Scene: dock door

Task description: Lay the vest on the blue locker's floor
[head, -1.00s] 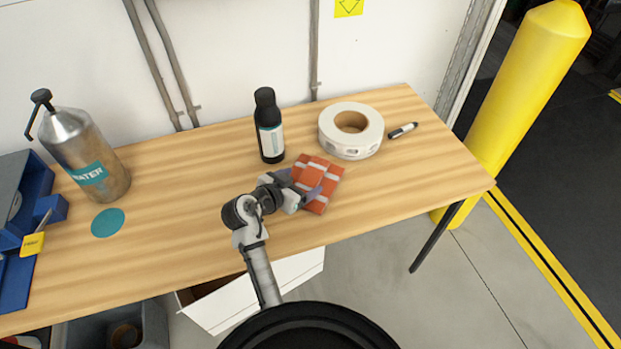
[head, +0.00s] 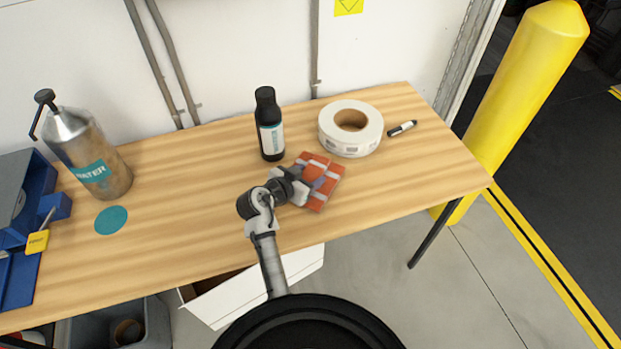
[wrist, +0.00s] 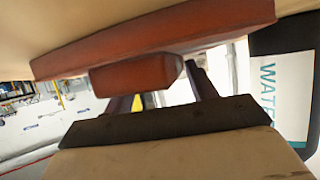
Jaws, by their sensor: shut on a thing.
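The folded orange vest (head: 322,192) with pale reflective stripes lies at the front middle of the wooden table. My gripper (head: 306,184) reaches over its left side and is shut on it. In the wrist view the vest (wrist: 150,45) shows as a thick red-orange slab, with a part of it between the fingers (wrist: 165,92). I cannot tell whether the vest is lifted off the table. The blue locker is not in view.
A black bottle (head: 269,125) stands just behind the vest, with a label roll (head: 372,135) and a marker (head: 402,128) to its right. A metal water sprayer (head: 88,155) and blue holder (head: 22,255) are at the left. A yellow bollard (head: 525,85) stands beyond the table's right edge.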

